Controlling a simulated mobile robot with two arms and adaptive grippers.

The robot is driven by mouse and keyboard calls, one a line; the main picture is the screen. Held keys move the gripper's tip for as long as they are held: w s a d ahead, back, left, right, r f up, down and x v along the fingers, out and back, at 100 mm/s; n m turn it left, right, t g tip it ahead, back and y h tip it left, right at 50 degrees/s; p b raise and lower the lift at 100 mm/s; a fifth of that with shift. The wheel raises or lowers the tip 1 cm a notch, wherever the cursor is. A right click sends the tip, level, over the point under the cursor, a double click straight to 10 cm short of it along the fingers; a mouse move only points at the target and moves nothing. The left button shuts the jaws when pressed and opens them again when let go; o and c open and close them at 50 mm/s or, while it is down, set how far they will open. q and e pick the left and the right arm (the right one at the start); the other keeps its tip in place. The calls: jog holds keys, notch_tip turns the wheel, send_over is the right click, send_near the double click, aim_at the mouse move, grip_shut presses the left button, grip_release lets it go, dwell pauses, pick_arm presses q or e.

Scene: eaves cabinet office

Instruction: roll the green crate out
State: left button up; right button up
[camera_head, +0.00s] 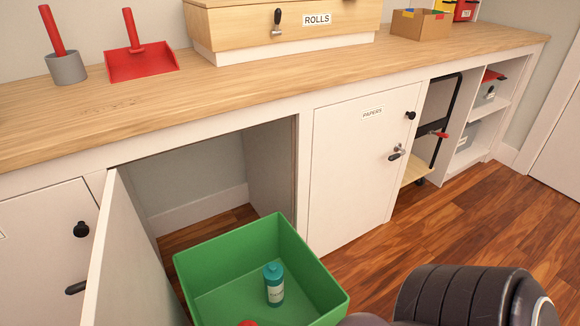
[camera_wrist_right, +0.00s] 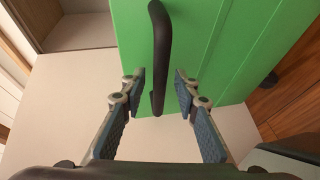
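The green crate (camera_head: 220,248) stands partly out of the open cabinet bay in the head view; its lower edge is cut off by the frame. A teal bottle (camera_head: 274,287) stands inside it. In the right wrist view the crate's green wall (camera_wrist_right: 222,50) fills the top, with a black bar handle (camera_wrist_right: 160,55) on it. My right gripper (camera_wrist_right: 160,88) is open, its fingers on either side of the handle with a gap to each. The head view shows a dark part of my arm at the lower right, but not the right gripper's fingers. My left gripper is not in view.
The open cabinet door (camera_head: 128,262) stands just left of the crate. The closed PAPERS door (camera_head: 362,165) is right of the bay. A black-framed cart (camera_head: 417,173) stands in an open bay farther right. Wooden floor (camera_head: 462,228) is clear in front of the cabinets.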

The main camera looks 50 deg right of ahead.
jog(key=v, duration=1.2)
